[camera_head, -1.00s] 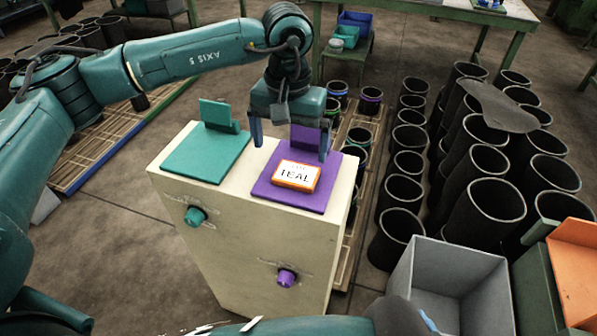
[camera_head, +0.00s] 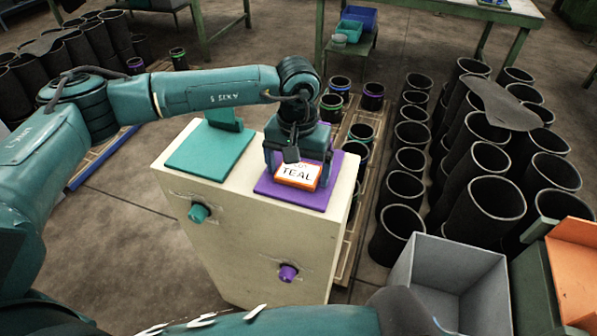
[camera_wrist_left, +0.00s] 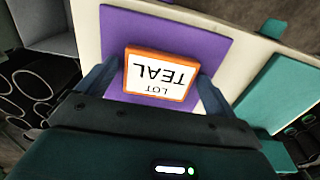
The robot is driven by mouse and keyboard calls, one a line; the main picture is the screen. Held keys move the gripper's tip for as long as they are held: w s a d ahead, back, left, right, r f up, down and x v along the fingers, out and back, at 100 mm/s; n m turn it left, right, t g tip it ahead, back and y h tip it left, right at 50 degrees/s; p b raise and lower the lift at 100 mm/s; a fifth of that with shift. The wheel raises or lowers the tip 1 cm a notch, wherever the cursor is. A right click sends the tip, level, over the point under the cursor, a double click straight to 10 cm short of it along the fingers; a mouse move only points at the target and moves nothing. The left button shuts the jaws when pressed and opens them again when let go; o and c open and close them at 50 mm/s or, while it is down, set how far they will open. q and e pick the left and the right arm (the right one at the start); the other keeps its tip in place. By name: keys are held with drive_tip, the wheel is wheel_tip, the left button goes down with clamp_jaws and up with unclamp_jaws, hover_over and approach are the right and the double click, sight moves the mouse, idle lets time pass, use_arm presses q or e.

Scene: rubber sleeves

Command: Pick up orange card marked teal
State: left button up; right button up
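The orange-edged card (camera_head: 298,175) has a white face reading "TEAL". It rests on the purple pad (camera_head: 296,197) on top of the cream cabinet. My left gripper (camera_head: 298,172) is down over the card, with its fingers apart on either side. In the left wrist view the card (camera_wrist_left: 159,74) lies between the two open fingers (camera_wrist_left: 155,85), with purple showing on both sides, so they appear not to touch it. My right gripper is not in view.
A teal pad (camera_head: 208,152) with an upright teal block sits left on the cabinet (camera_head: 240,235). Teal (camera_head: 199,212) and purple (camera_head: 288,273) knobs stick out of its front. A grey bin (camera_head: 450,275) stands at right, beside rows of black sleeves (camera_head: 482,213).

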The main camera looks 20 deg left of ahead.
use_arm(q)
drive_tip(key=c, duration=0.8)
drive_tip(key=shift+r, duration=0.1)
